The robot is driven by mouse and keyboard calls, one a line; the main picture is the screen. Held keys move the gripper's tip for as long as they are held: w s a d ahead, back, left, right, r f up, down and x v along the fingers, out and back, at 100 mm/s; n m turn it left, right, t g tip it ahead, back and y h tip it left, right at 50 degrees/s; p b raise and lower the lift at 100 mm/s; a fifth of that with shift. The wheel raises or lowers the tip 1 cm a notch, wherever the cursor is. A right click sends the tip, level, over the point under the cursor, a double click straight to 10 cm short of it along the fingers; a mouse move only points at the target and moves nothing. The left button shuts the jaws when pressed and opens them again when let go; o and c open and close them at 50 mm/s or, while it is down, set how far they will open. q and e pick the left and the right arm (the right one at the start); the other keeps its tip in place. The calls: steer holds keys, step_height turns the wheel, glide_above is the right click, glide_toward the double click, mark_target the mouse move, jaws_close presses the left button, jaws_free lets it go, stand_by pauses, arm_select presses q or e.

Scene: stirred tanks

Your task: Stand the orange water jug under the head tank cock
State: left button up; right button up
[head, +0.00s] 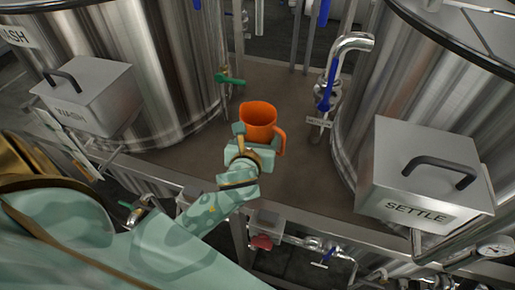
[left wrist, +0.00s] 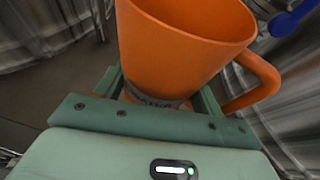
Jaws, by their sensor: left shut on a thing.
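The orange water jug (head: 259,115) is near the middle of the head view, mouth up, with its handle to the right. My left gripper (head: 256,137) is shut around its lower body. In the left wrist view the jug (left wrist: 185,45) sits between the fingers of the gripper (left wrist: 160,92), and a partly hidden label shows low on it. I cannot tell whether the jug touches the deck. A green-handled cock (head: 229,80) is up and left of the jug. A blue-handled cock (head: 325,97) on a bent steel pipe is to its right. No readable label marks the head tank cock.
The brown deck (head: 290,185) lies between the WASH tank (head: 160,60) and the SETTLE-side tank (head: 405,85). Grey boxes marked WASH (head: 90,95) and SETTLE (head: 425,175) jut out in front. A steel rail and pipework run along the deck's near edge. Bare deck surrounds the jug.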

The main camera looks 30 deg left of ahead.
arm_select(q)
steer(key=w+f, duration=0.1)
steer(key=w+a+f+b, duration=0.1)
steer(key=f, duration=0.1)
steer(key=w+a+f, duration=0.1)
steer(key=f, duration=0.1)
steer(key=shift+w+a, duration=0.1)
steer(key=shift+w, duration=0.15)
steer(key=f, duration=0.1)
steer(key=f+b, duration=0.1)
steer(key=f, duration=0.2)
steer(key=shift+w+a+b, duration=0.2)
steer(key=shift+w+b, duration=0.1)
steer(key=shift+b, duration=0.05)
arm_select(e)
steer(key=f, duration=0.3)
steer(key=shift+w, duration=0.4)
arm_select(q)
steer(key=o, duration=1)
steer(key=shift+f, duration=0.1)
steer(key=shift+s+r, duration=0.1)
steer(key=shift+r, duration=0.1)
steer(key=p+v, duration=0.1)
steer(key=v, duration=1.1)
arm_select(e)
steer(key=shift+r, duration=0.7)
